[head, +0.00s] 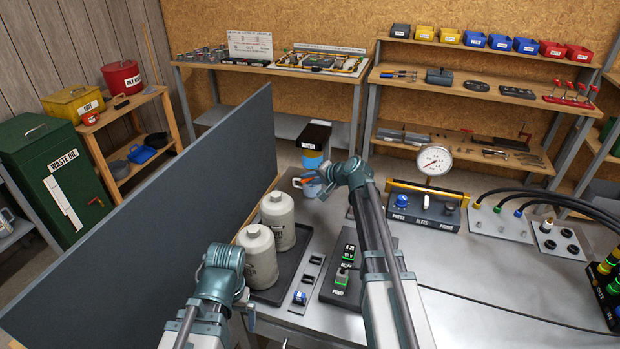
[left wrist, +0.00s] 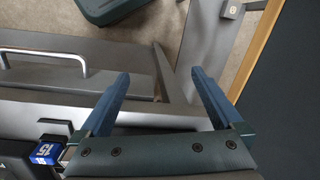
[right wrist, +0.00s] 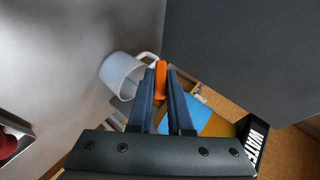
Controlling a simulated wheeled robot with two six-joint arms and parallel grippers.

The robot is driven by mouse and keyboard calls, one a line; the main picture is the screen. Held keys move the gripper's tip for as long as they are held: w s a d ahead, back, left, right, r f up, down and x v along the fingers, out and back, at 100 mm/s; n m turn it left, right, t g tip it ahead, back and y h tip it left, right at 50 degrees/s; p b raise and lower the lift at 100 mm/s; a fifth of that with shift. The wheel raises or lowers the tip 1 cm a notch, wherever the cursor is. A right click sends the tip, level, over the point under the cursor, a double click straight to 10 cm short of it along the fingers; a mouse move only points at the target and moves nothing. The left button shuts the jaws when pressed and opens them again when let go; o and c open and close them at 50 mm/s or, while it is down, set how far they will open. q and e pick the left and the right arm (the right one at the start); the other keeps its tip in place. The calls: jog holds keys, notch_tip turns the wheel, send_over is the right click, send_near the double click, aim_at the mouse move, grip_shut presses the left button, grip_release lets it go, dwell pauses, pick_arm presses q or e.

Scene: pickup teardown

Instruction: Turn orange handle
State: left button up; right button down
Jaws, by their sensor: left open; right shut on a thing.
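The orange handle (right wrist: 160,78) shows in the right wrist view between my right fingertips (right wrist: 161,72). My right gripper is shut on it. In the head view a bit of the orange handle (head: 306,180) shows beside my right wrist, in front of a blue unit with a black top (head: 315,136). A pale translucent cup (right wrist: 122,75) is just left of the handle in the right wrist view. A black label block reading "WATE" (right wrist: 252,140) is at the right. My left gripper (left wrist: 161,73) is open and empty; its fingers are hard to make out in the head view.
Two pale canisters (head: 260,257) stand in a dark tray by my left arm. A dark upright panel (head: 170,210) borders the bench on the left. A pump switch box (head: 345,275) and a gauge panel (head: 425,208) are on the bench. Clear metal surface lies at front right.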

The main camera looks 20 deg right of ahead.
jog(key=shift+a+r+p, duration=0.1)
jog(key=shift+r+p, duration=0.2)
jog(key=shift+p, duration=0.1)
jog(key=shift+f+g+h, duration=0.2)
jog(key=shift+g+h, duration=0.1)
jog(key=shift+g, duration=0.1)
jog(key=c, duration=0.8)
grip_release()
jog(key=shift+c, duration=0.2)
